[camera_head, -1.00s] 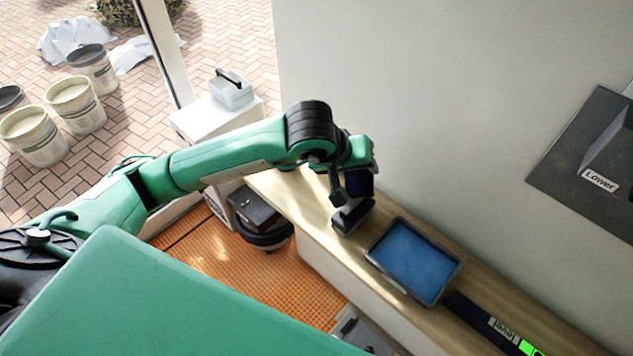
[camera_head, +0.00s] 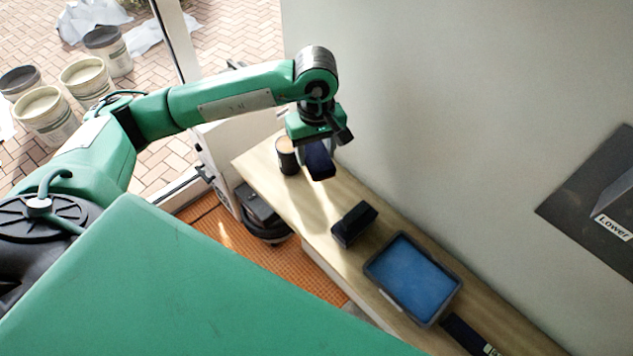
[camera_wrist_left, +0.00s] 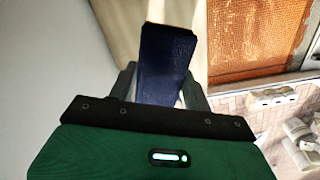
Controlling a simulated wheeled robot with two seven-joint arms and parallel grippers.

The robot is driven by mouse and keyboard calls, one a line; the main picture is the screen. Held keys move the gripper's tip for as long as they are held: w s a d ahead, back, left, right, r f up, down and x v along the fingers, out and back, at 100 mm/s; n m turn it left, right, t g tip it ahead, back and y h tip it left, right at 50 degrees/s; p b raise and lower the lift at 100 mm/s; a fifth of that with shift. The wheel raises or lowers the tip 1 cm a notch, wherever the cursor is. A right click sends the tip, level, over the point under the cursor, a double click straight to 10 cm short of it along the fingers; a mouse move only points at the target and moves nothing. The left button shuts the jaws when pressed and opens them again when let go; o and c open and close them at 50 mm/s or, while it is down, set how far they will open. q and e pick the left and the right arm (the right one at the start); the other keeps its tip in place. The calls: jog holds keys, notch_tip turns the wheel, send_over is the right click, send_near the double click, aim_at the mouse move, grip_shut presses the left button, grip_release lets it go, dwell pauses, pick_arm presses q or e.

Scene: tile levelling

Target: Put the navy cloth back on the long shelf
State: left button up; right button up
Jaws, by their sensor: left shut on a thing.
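The navy cloth (camera_head: 319,160) is a dark blue folded piece hanging below my left gripper (camera_head: 317,148), over the far part of the long wooden shelf (camera_head: 325,212). My left gripper is shut on it. In the left wrist view the cloth (camera_wrist_left: 165,62) sits between the two fingers (camera_wrist_left: 158,90), with the pale shelf beyond. I cannot tell for sure whether the cloth touches the shelf. My right gripper is not in view.
On the shelf stand a dark cup with a tan top (camera_head: 287,155), a black block (camera_head: 354,224), a blue-filled tray (camera_head: 412,278) and a dark level (camera_head: 468,335). The wall borders the shelf. Bare wood lies between cup and block.

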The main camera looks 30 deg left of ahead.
pick_arm(q)
jog(key=p, duration=0.3)
send_over(316, 195)
notch_tip(316, 195, down, 8)
jog(key=shift+f, duration=0.75)
notch_tip(316, 195, down, 3)
jog(key=shift+f+p, duration=0.2)
jog(key=shift+p, duration=0.55)
jog(key=shift+f, duration=0.25)
jog(key=o, duration=0.9)
jog(key=shift+o, duration=0.2)
